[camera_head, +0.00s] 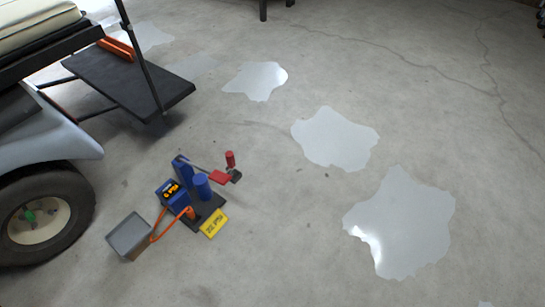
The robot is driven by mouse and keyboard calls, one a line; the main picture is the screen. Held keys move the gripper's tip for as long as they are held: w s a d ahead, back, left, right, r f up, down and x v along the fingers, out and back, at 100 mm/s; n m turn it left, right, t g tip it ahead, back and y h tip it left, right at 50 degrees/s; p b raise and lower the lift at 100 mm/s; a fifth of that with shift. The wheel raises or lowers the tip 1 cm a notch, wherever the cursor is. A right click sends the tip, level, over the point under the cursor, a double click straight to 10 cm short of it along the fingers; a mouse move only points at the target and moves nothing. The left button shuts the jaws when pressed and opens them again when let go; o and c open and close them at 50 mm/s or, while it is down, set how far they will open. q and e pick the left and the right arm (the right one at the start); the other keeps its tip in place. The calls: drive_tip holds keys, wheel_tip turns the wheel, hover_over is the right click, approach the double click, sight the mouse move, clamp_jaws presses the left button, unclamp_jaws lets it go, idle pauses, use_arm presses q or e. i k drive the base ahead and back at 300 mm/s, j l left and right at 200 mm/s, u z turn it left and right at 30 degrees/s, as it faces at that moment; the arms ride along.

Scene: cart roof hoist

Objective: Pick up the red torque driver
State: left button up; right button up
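No red torque driver can be made out for certain. A small upright red cylinder (230,158) stands on the floor beside a pump-like device. A flat red piece (219,177) lies just left of and below it, at the end of a thin arm of the device. An orange-red bar (115,48) lies on the cart's dark step. Neither of my grippers shows in the head view.
The cart's wheel (80,222) and dark step (130,85) fill the left side. The blue device (202,187) has a yellow PSI tag (214,224), an orange hose and a grey box (129,237). Shiny puddles (400,225) dot the otherwise open concrete floor.

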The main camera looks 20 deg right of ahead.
sight(230, 158)
drive_tip(key=z, duration=0.2)
drive_tip(key=u, duration=1.55)
drive_tip(key=i+j+z, duration=0.2)
drive_tip(key=i+j, duration=0.55)
drive_tip(key=i, duration=0.15)
